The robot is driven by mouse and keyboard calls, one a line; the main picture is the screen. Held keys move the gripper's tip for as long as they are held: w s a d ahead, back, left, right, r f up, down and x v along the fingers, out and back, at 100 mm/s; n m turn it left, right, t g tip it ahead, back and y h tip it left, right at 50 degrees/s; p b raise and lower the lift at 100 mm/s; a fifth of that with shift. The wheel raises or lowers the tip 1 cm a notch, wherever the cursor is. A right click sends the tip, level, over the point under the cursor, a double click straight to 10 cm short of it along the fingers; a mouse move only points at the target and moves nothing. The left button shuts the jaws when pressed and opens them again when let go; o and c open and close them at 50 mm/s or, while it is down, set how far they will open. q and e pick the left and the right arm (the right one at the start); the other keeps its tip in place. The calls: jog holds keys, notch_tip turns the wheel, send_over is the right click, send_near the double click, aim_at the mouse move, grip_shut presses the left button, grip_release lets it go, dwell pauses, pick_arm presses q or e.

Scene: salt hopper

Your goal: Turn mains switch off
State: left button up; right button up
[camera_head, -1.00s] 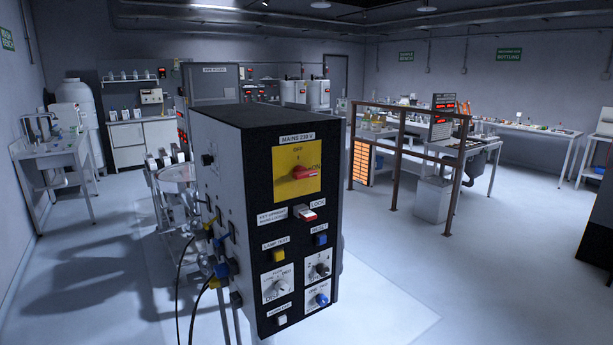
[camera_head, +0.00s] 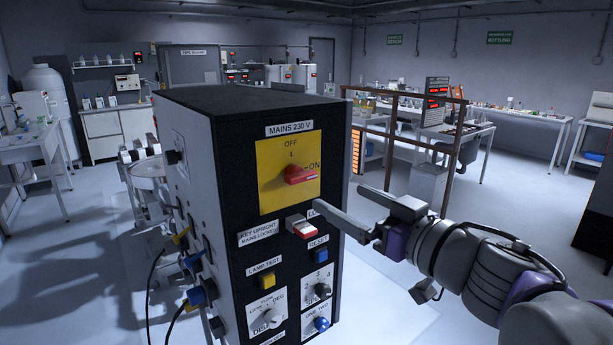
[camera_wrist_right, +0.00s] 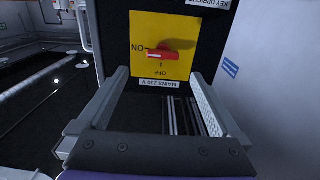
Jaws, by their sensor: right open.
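The mains switch is a red rotary handle (camera_head: 300,174) on a yellow plate (camera_head: 270,190) at the top of the black panel. The handle points right, towards ON; OFF is marked at the top. In the right wrist view the panel is upside down, and the red handle (camera_wrist_right: 162,54) lies level, pointing left to ON. My right gripper (camera_head: 337,197) is open and empty, to the right of the switch in the head view. In the right wrist view its fingers (camera_wrist_right: 160,73) spread to either side, with the handle beyond them, apart from both. My left gripper is out of view.
Below the switch are a red and white lock key (camera_head: 301,227), a yellow lamp test button (camera_head: 267,280), a blue reset button (camera_head: 321,256) and several dials. Cables hang at the cabinet's left side. A brown rail frame (camera_head: 388,150) stands behind my right arm.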

aim_at(305, 179)
jog(key=p+x, duration=0.1)
jog(key=x, duration=0.9)
jog(key=shift+a, duration=0.35)
jog(key=shift+s, duration=0.1)
jog(key=shift+c, duration=0.2)
jog(key=c, duration=1.2)
